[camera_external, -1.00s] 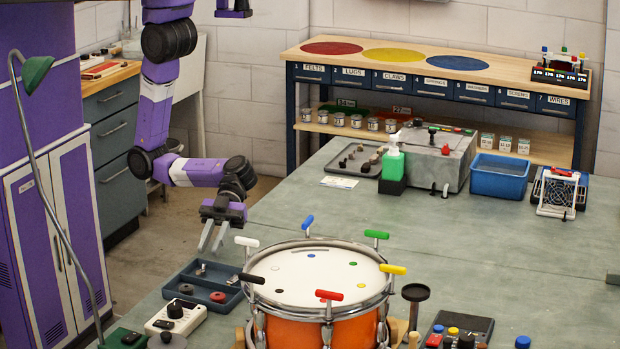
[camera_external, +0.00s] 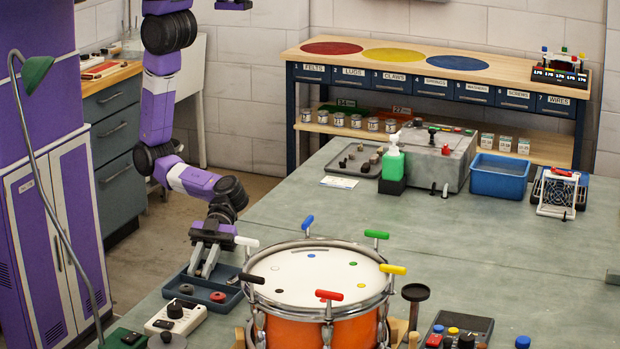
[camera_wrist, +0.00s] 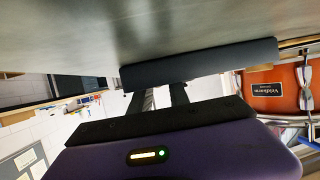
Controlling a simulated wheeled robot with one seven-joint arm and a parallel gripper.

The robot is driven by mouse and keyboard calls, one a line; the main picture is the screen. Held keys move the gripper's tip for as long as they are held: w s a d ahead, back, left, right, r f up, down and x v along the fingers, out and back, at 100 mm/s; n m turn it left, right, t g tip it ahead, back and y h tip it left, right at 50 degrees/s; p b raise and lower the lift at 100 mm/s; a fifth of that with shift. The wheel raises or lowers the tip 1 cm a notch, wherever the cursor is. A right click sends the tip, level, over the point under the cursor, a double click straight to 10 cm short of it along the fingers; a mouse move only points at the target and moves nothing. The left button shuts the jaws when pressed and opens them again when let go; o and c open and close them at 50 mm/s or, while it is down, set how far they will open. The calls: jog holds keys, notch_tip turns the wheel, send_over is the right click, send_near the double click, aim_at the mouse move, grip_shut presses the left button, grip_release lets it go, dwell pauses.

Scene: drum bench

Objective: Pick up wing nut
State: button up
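My gripper (camera_external: 200,273) points down into the back-left part of the dark parts tray (camera_external: 236,298). Its two fingers are apart. A small metal piece, likely the wing nut, lay in that compartment a second ago; now the fingers cover that spot and I cannot make it out. In the wrist view my gripper (camera_wrist: 162,97) shows two fingers reaching behind a dark bar, likely the tray wall (camera_wrist: 200,64). No wing nut is visible there.
The drum (camera_external: 318,290) stands just right of the tray, its white-handled key (camera_external: 246,241) and black-handled key (camera_external: 251,278) close to my gripper. Two round pieces, one dark (camera_external: 186,289) and one reddish (camera_external: 218,296), lie in the tray's front compartments.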

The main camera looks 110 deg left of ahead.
grip_shut()
jog(key=shift+r, duration=0.15)
